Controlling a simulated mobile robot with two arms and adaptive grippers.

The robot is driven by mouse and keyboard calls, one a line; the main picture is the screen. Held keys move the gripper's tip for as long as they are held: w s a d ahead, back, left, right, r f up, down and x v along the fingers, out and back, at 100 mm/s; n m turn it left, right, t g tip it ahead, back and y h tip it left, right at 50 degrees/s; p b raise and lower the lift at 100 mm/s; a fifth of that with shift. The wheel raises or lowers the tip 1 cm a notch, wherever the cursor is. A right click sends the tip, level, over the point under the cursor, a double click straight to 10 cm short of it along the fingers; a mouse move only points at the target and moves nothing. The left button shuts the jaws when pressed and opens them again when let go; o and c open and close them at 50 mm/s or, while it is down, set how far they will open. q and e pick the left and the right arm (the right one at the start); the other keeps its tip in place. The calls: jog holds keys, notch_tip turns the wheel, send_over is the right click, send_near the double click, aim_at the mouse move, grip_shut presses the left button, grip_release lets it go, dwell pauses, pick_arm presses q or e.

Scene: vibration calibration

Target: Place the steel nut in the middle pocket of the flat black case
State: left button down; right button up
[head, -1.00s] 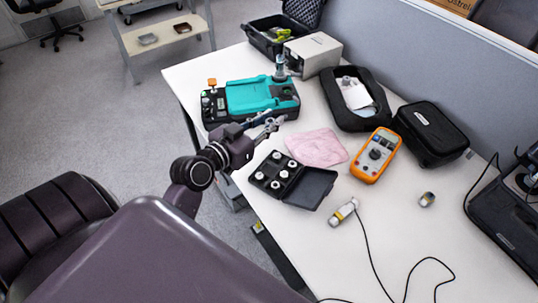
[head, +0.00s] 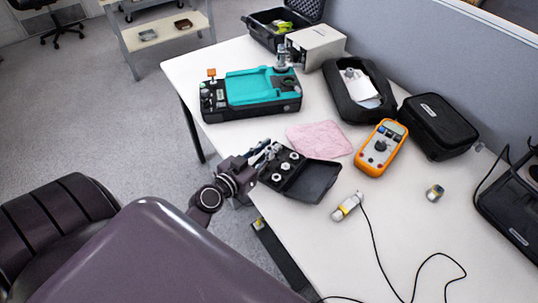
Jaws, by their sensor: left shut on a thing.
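The flat black case (head: 319,181) lies open on the white table, its lid folded out to the right. Several pale round parts sit in its pockets. My left gripper (head: 267,153) is over the far left edge of the case, shut on what appears to be the steel nut. The fingers and their small size hide most of the nut, and the middle pocket is hard to make out behind the gripper. My right gripper is not in view.
A pink cloth (head: 320,139), orange multimeter (head: 381,148) and cabled sensor (head: 347,206) lie around the case. A teal device (head: 255,90) stands behind it. A small metal cylinder (head: 435,193) stands right. The table's front right is mostly clear, apart from a cable.

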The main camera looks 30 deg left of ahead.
pick_arm(q)
notch_tip(320, 180, down, 3)
jog(key=shift+f+b, duration=0.1)
jog(key=shift+b, duration=0.65)
jog(key=shift+f, duration=0.35)
jog(key=shift+r, duration=0.1)
jog(key=shift+f+b, duration=0.25)
jog(key=shift+b, duration=0.1)
jog(key=c, duration=1.8)
grip_release()
jog(key=shift+r, duration=0.1)
jog(key=shift+o, duration=0.3)
